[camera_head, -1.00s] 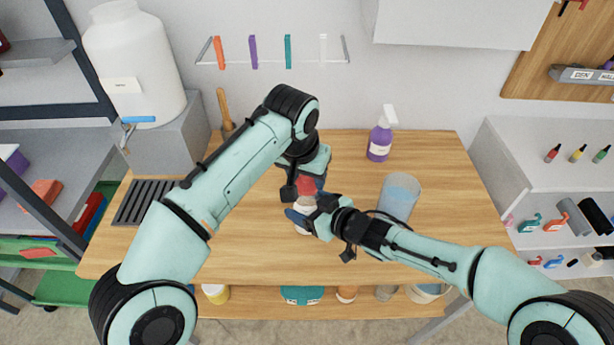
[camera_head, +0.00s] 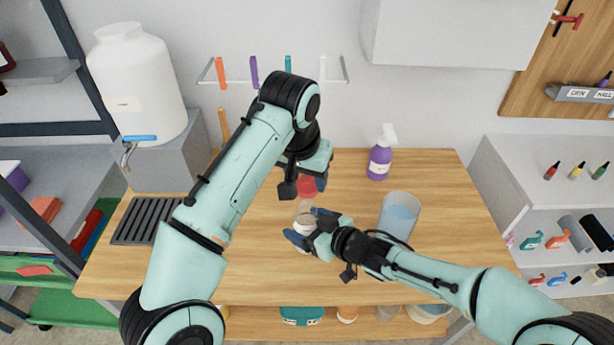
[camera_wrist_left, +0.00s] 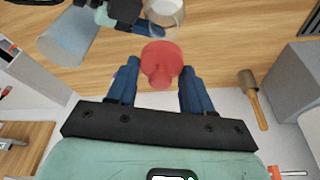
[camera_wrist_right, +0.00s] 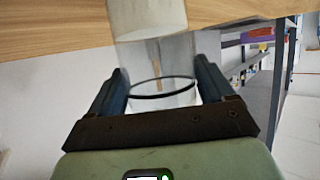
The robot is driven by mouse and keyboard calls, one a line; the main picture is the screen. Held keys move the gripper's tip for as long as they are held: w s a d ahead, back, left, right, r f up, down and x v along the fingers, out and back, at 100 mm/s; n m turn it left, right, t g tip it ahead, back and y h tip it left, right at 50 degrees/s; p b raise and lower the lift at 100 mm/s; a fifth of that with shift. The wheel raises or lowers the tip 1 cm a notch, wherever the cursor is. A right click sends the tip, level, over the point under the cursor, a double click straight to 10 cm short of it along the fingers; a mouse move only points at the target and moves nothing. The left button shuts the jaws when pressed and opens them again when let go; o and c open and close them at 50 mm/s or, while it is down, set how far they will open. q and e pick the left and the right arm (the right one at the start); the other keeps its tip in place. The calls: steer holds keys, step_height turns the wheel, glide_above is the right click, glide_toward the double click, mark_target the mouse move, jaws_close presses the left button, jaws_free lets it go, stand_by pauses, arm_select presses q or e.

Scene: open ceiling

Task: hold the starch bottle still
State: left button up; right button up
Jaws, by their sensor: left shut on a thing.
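The starch bottle (camera_head: 304,221), clear with white contents, is upright near the middle of the wooden table, its top open. My right gripper (camera_head: 311,227) has its fingers on both sides of it. In the right wrist view the clear bottle (camera_wrist_right: 160,75), with a dark ring, fills the space between the fingers. My left gripper (camera_wrist_left: 158,88) is shut on a red lid (camera_wrist_left: 160,62). It holds the lid above and behind the bottle, apart from it; the bottle's rim shows past the lid in the left wrist view (camera_wrist_left: 165,12).
A translucent beaker (camera_head: 399,215) stands just right of the bottle, close to my right arm. A purple spray bottle (camera_head: 380,161) is at the back. A dark grate (camera_head: 147,220) lies at the left end. The table's front left is clear.

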steer(key=shift+o, duration=0.8)
steer(key=v, duration=1.2)
